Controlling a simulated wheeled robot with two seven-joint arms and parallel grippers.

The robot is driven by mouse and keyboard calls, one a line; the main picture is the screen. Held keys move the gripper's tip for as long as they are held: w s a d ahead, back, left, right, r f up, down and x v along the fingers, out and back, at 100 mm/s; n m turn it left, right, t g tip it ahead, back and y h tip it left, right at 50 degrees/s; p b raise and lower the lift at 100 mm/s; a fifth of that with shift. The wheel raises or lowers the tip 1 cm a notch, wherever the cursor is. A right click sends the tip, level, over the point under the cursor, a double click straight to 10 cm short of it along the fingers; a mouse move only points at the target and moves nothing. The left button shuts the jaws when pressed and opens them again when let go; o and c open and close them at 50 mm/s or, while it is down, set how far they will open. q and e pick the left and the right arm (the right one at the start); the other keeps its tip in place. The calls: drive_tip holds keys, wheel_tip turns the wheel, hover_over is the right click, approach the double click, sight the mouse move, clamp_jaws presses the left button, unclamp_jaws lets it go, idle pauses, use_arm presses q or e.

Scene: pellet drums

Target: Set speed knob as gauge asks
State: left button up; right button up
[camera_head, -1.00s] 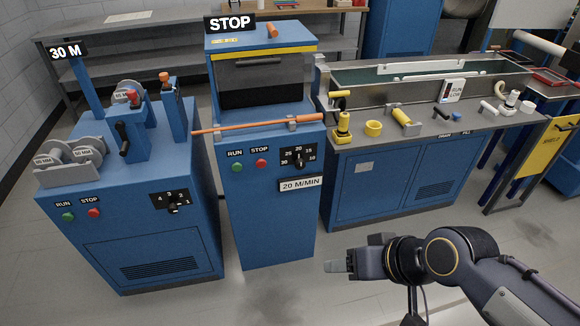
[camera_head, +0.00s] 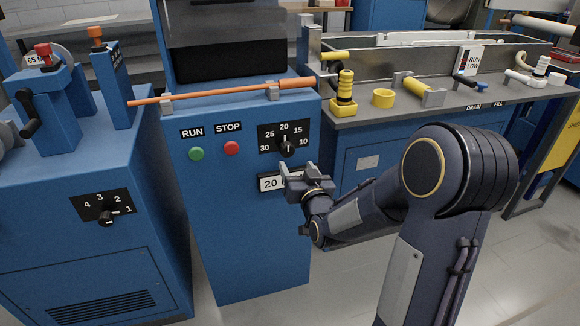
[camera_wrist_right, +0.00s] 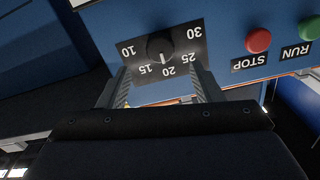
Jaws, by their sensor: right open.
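The black speed knob (camera_head: 287,149) sits on a black dial plate (camera_head: 265,133) marked 10 to 30 on the blue middle machine. In the right wrist view the knob (camera_wrist_right: 160,46) shows upside down. Its white mark points near 20, toward the 15 side; the exact setting is hard to tell. Below the dial is a white plate (camera_head: 268,184) reading "20"; my gripper hides the rest. My right gripper (camera_head: 297,171) is open and empty, just below and in front of the knob. In the right wrist view its fingers (camera_wrist_right: 163,88) are spread below the knob, apart from it.
A green RUN button (camera_head: 196,154) and red STOP button (camera_head: 232,148) lie left of the dial. An orange rod (camera_head: 220,93) runs across above. Another knob (camera_head: 106,217) is on the left machine. A grey bench with yellow fittings (camera_head: 383,98) stands right.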

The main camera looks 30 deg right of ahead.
sight(289, 152)
drive_tip(key=x, duration=0.7)
drive_tip(key=shift+r, duration=0.1)
drive_tip(key=c, duration=1)
drive_tip(key=shift+m+b, duration=0.4)
drive_tip(key=shift+b, duration=0.5)
drive_tip(key=m+b, duration=0.1)
drive_tip(key=b, duration=0.1)
drive_tip(key=m+b, duration=0.4)
drive_tip(key=b, duration=0.1)
drive_tip(key=shift+s+f, duration=0.1)
drive_tip(key=shift+f, duration=0.2)
drive_tip(key=shift+r+m+b, duration=0.2)
drive_tip(key=shift+m+b, duration=1.3)
drive_tip(key=o, duration=1)
